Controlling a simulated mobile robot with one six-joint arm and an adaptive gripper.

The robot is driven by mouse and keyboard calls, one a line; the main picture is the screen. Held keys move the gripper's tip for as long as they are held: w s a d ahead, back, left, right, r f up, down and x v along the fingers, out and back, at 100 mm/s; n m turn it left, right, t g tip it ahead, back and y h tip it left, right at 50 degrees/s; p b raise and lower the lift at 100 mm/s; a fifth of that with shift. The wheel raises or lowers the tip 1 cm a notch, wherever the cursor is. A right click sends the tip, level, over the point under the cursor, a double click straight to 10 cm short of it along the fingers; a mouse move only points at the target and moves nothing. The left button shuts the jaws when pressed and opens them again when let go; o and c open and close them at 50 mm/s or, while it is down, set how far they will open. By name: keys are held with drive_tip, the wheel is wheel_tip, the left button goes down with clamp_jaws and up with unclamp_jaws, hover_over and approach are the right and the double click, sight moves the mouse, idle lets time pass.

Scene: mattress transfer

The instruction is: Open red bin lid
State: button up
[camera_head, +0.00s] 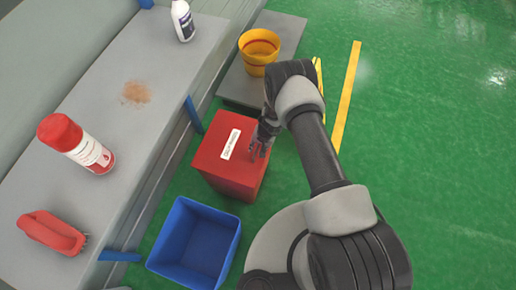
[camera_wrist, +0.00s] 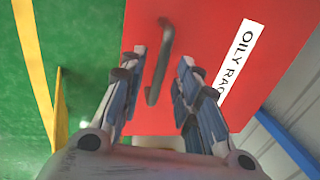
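The red bin (camera_head: 232,184) stands on the green floor with its lid (camera_head: 212,153) shut. The lid carries a white label, which reads "OILY RAG" in part in the wrist view (camera_wrist: 238,58). A dark grey bar handle (camera_wrist: 161,60) is fixed to the red lid (camera_wrist: 205,25). My gripper (camera_head: 258,152) is over the lid's right side. In the wrist view my gripper (camera_wrist: 157,75) is open, with one finger on each side of the handle. I cannot tell whether either finger touches it.
A blue open bin (camera_head: 195,243) stands in front of the red one. A grey bench (camera_head: 120,120) runs along the left, holding a red-capped spray can (camera_head: 78,145), a red brush (camera_head: 52,232) and a white bottle (camera_head: 183,20). A yellow bucket (camera_head: 259,50) stands behind.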

drive_tip(key=shift+f, duration=0.1)
clamp_jaws()
idle(0.4)
idle(0.4)
